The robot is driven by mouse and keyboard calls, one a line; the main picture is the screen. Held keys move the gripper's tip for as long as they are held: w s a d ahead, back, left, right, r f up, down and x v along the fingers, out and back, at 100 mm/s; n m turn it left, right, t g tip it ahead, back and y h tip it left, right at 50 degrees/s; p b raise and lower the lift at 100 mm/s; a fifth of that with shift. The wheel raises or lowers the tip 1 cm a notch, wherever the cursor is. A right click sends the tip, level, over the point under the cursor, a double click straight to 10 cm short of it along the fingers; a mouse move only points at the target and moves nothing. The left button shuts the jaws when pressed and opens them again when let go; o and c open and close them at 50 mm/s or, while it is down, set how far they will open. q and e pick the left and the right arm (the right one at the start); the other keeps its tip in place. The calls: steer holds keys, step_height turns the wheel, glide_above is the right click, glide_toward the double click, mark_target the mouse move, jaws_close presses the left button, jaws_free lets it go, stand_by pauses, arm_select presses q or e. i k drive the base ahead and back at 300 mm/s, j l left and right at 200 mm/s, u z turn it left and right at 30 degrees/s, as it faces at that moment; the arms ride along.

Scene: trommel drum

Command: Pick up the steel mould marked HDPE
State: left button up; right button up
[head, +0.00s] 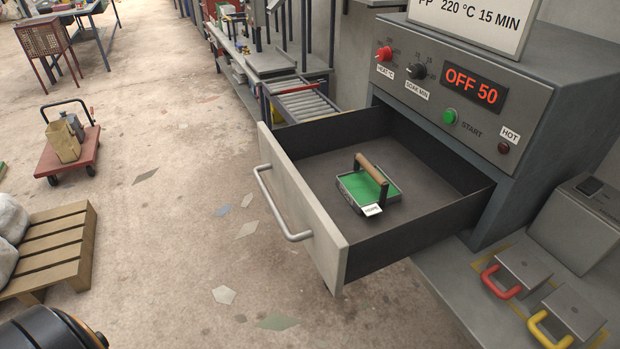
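A small steel mould (350,203) with green material inside and a wooden bar handle (371,168) lies in the open drawer (420,170) of the oven. A white tag (371,210) hangs on its near side; its lettering is too small to read surely. The handle stands up above the mould and faces open space. Neither of my grippers is in view. A dark rounded part at the lower left corner looks like part of my own body.
The oven (560,90) shows "OFF 50" above the drawer. Steel blocks with a red handle (502,282) and a yellow handle (550,329) sit at lower right. A pallet (55,250) and a cart (68,152) stand left. Floor before the drawer is mostly clear.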

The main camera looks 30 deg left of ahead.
mark_target(368, 189)
steer(key=k+z, duration=0.15)
steer(key=z, duration=0.85)
steer(key=k+l+z, duration=0.75)
steer(key=k+l, duration=0.4)
steer(key=u, duration=0.6)
steer(key=i+j+u, duration=0.1)
steer(key=u, duration=0.35)
steer(key=i+u, duration=0.25)
steer(key=u, duration=0.25)
steer(key=i+l+u, duration=0.1)
steer(key=u, duration=0.35)
steer(key=i, duration=0.05)
